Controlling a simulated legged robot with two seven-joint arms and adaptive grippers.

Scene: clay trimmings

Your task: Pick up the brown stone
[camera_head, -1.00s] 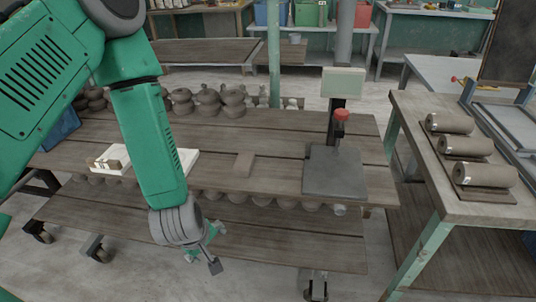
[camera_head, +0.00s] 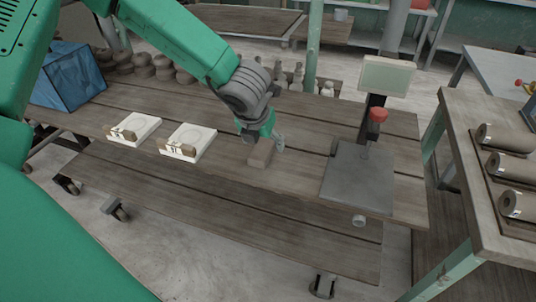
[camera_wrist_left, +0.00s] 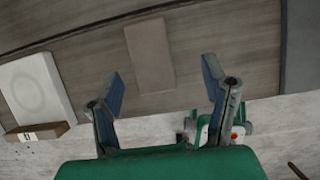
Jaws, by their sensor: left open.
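The brown stone (camera_head: 261,153) is a flat-sided brown block on the wooden plank table (camera_head: 330,128), between a white slab and a grey scale. In the left wrist view the brown stone (camera_wrist_left: 149,55) lies just beyond the fingertips, roughly in line with the gap between them. My left gripper (camera_head: 263,138) is right at the stone in the head view and hides part of it. In the left wrist view its two fingers (camera_wrist_left: 162,85) are spread wide with nothing between them. My right gripper is not in view.
Two white slabs (camera_head: 194,135) (camera_head: 140,123) with brown pieces sit to the left. The grey scale (camera_head: 350,178), with a red knob and display post, stands to the right. Brown rounded pots (camera_head: 165,68) and a blue box (camera_head: 68,78) stand behind and left.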

